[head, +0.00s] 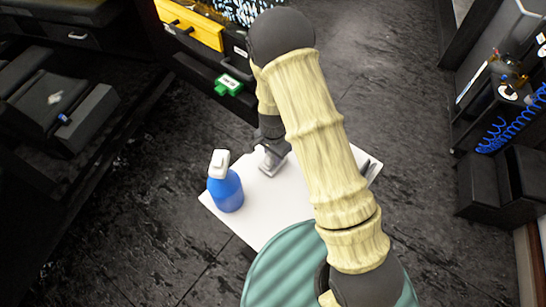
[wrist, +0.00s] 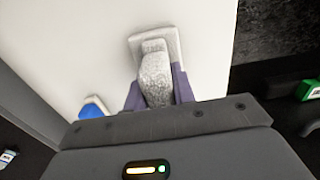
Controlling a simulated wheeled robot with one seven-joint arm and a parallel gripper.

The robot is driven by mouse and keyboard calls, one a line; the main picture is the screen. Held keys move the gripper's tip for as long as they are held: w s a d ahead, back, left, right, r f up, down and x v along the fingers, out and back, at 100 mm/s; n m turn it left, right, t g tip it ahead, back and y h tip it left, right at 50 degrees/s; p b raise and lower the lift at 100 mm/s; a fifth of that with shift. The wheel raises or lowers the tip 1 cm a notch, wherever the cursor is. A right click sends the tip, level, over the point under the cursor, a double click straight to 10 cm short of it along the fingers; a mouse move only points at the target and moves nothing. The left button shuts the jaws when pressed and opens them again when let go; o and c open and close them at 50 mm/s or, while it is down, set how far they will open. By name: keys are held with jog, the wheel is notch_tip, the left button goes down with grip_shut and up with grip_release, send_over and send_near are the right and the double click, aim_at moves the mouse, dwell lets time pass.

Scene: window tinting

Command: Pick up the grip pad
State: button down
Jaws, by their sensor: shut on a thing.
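The grip pad is a speckled light grey block handle on a flat, squarish plate. It shows in the wrist view (wrist: 155,72) between my fingers, and in the head view (head: 270,165) over the white table top (head: 270,210). My gripper (wrist: 157,92) is shut on the handle, with a purple-grey finger on each side. In the head view my gripper (head: 271,150) is above the pad, partly hidden by my arm. The plate is at or close to the table surface; I cannot tell whether it touches.
A blue spray bottle (head: 226,192) with a white head stands on the table left of the pad. A dark object (head: 369,168) lies at the table's right edge, partly hidden by my arm. A green item (head: 228,85) is on the black unit behind. Dark floor is open around the table.

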notch_tip(320, 180, up, 10)
jog(key=shift+f+b, duration=0.1)
jog(key=shift+b, duration=0.65)
jog(key=c, duration=1.9)
grip_release()
jog(key=shift+c, duration=1.2)
